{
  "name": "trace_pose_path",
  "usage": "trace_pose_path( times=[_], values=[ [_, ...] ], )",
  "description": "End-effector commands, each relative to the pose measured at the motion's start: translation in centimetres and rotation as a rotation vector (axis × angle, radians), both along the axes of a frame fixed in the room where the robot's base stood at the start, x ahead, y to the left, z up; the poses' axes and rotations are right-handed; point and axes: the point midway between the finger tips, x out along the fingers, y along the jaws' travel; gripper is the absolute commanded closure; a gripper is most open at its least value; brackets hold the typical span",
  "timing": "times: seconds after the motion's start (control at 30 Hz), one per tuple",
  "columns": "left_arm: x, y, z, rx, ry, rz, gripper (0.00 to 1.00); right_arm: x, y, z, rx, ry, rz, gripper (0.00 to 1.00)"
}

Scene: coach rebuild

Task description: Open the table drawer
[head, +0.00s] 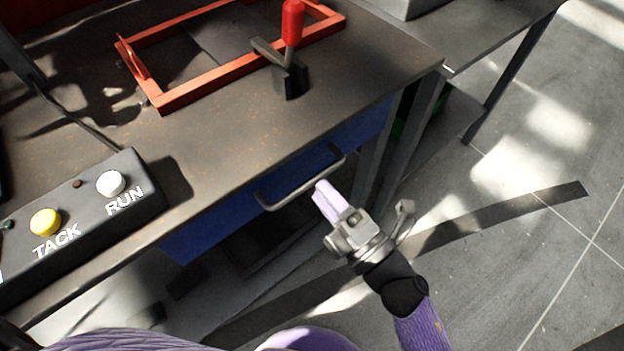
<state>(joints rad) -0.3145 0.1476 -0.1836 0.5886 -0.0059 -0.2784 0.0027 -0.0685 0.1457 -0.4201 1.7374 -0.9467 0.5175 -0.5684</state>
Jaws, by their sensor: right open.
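The blue table drawer (225,222) sits under the front edge of the dark worktable (225,140). It looks shut, with its front close beneath the tabletop. Its grey bar handle (290,193) sticks out from the front. My right gripper (328,200) is just right of the handle's right part, with its pale fingers pointing toward it. The gripper is open; I cannot tell whether its fingers touch the handle. My left gripper is not in view.
A black control box (75,220) with TACK and RUN buttons stands on the table's left front. Table legs (405,140) stand right of the drawer.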

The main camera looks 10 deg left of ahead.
Motion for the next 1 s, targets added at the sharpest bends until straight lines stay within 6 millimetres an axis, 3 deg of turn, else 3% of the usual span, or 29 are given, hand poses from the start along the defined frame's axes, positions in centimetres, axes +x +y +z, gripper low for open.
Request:
trace_pose_path(
  times=[0.2, 0.47, 0.73, 1.0],
  values=[
    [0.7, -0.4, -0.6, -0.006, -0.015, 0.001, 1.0, 2.1, 2.5, 0.5, 0.001, 0.002, -0.001, 0.5],
    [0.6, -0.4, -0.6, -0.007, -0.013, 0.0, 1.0, 2.4, 2.8, 0.6, 0.002, 0.005, -0.001, 0.5],
    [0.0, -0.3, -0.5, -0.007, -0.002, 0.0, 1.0, 2.4, 2.8, 0.6, 0.001, 0.006, -0.001, 1.0],
    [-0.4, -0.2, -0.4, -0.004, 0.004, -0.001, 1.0, 2.4, 2.8, 0.6, 0.002, 0.007, -0.001, 1.0]
  ],
)
